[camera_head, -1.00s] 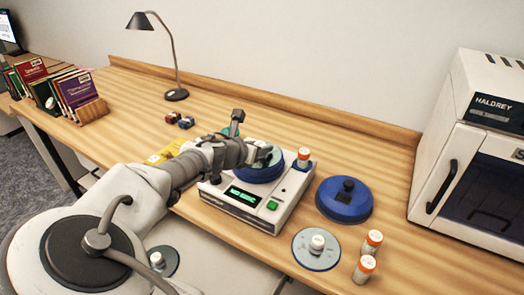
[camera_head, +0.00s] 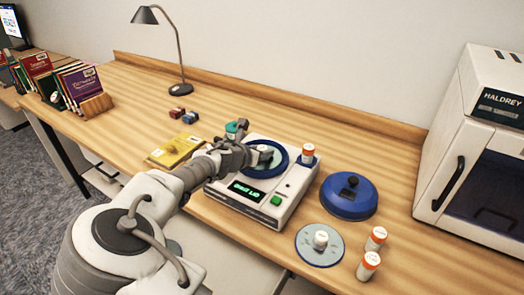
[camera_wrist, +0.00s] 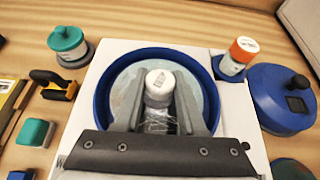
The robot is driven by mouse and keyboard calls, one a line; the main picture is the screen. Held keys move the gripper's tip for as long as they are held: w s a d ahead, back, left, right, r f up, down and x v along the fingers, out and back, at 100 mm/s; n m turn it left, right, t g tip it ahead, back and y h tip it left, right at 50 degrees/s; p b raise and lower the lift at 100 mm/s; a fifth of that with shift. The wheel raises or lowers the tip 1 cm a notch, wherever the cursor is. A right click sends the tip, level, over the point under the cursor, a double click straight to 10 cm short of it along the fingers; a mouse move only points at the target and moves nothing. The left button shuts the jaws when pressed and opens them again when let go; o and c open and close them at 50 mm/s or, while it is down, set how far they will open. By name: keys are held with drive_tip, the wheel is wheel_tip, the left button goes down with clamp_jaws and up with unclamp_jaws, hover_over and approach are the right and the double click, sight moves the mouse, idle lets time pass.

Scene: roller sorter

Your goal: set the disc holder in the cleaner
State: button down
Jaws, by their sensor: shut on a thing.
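The cleaner is a white machine (camera_head: 240,212) with a lit green display, a green button and a round blue bowl (camera_head: 285,158). The bowl's blue rim also shows in the wrist view (camera_wrist: 98,105). A pale grey-green disc holder (camera_wrist: 122,88) with a white knob (camera_wrist: 159,86) lies inside the bowl, looking roughly level. My gripper (camera_wrist: 160,100) reaches over the front rim and is shut on the knob, one finger on each side. Whether the disc holder rests fully on the bowl's floor cannot be told. In the head view my gripper (camera_head: 258,158) partly hides the disc.
A blue lid (camera_head: 348,198) with a black knob lies right of the cleaner. Another disc with a white knob (camera_head: 320,243) and two orange-capped vials (camera_head: 372,250) stand in front. An orange-capped vial (camera_head: 308,153) sits at the cleaner's back right corner. A white cabinet (camera_head: 475,140) stands far right.

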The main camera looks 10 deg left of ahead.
drive_tip(key=c, duration=0.5)
unclamp_jaws()
drive_tip(key=shift+f, duration=0.15)
